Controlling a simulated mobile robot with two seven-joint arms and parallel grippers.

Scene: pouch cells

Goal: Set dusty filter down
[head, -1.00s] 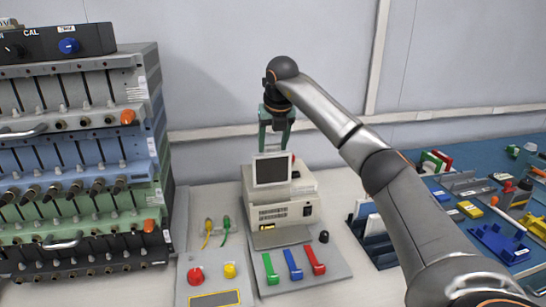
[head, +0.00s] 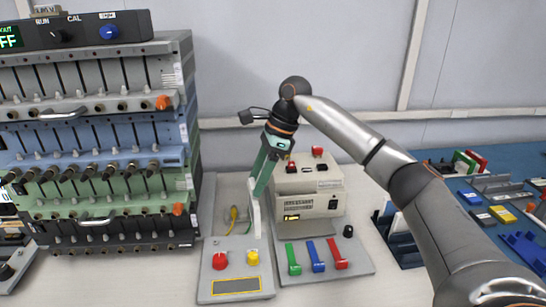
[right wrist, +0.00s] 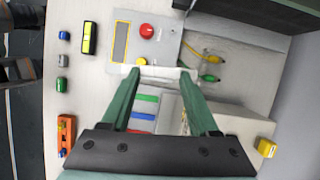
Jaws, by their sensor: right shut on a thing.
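My right gripper (head: 258,188) points down over the bench, left of the cream machine (head: 312,186). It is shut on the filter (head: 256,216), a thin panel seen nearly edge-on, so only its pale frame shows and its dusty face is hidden. The filter hangs upright behind the grey button panel (head: 236,265); I cannot tell whether its lower edge touches anything. In the right wrist view, the filter (right wrist: 160,68) is a pale strip between the green fingertips. My left gripper is not in view.
A tall rack of testers (head: 95,140) stands at the left. Yellow and green clips (head: 234,214) lie close behind the filter. A plate with green, blue and red levers (head: 315,255) lies at front right. A blue mat (head: 450,180) with several parts is farther right.

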